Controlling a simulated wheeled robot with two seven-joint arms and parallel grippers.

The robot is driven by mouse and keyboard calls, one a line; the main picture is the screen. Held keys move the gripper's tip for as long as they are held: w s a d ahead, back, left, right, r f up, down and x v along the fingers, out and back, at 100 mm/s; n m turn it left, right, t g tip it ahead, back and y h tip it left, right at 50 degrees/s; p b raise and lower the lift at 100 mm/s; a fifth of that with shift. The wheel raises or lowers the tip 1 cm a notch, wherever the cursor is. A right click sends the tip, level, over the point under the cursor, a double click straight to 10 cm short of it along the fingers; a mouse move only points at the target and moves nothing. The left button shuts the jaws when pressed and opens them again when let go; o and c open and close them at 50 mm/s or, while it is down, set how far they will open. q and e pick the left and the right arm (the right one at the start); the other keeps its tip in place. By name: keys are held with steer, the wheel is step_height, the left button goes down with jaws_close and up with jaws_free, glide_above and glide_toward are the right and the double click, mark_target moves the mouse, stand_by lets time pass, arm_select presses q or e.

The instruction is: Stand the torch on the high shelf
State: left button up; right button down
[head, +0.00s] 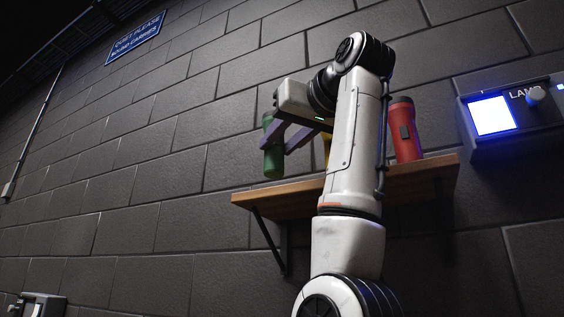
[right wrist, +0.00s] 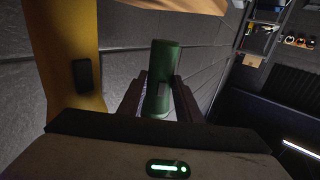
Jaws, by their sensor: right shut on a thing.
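A green torch (head: 273,155) is held nearly upright between the fingers of my right gripper (head: 285,138). It also shows in the right wrist view (right wrist: 163,75), with a small grey patch on its side, between the two dark fingers. In the head view the torch is at the left end of the wooden high shelf (head: 258,198), its lower end a little above the board in the picture. I cannot tell if it is over the board. My left gripper is not in view.
A red torch (head: 405,130) stands on the shelf's right part. A yellow thing (head: 328,148) is mostly hidden behind my right arm; it is close beside the gripper in the wrist view (right wrist: 72,60). A lamp box (head: 510,115) with a lit panel is on the wall at right.

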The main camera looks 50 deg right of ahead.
mark_target(281, 165)
steer(key=shift+d+f, duration=0.1)
steer(key=shift+f, duration=0.35)
step_height(281, 165, down, 3)
steer(key=shift+f+b, duration=0.1)
steer(key=shift+b, duration=0.2)
steer(key=shift+d+f, duration=0.1)
steer(key=shift+d, duration=0.05)
steer(key=shift+f, duration=0.1)
steer(key=c, duration=1.3)
jaws_free()
steer(key=shift+f, duration=0.1)
